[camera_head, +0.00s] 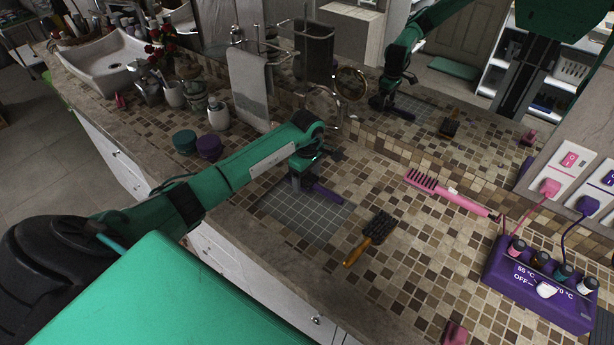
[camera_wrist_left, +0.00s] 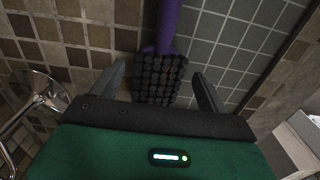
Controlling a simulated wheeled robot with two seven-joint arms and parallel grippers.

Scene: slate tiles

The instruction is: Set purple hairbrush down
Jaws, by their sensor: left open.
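The purple hairbrush (camera_head: 327,193) lies on a grey gridded square patch (camera_head: 301,222) on the counter, its purple handle pointing right in the head view. In the left wrist view its black bristle head (camera_wrist_left: 160,82) and purple handle (camera_wrist_left: 170,28) show. My left gripper (camera_head: 303,181) is over the brush's head end. In the wrist view its fingers (camera_wrist_left: 160,74) stand apart on either side of the bristle head, with gaps visible. My arm and gripper partly hide the brush in the head view. My right gripper is not in view.
A black brush with an orange handle (camera_head: 370,238) lies right of the patch. A pink hot brush (camera_head: 449,192) and a purple box with bottles (camera_head: 540,285) are further right. Purple (camera_head: 209,147) and teal (camera_head: 184,141) jars stand left, behind my arm. A mirror runs along the back.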

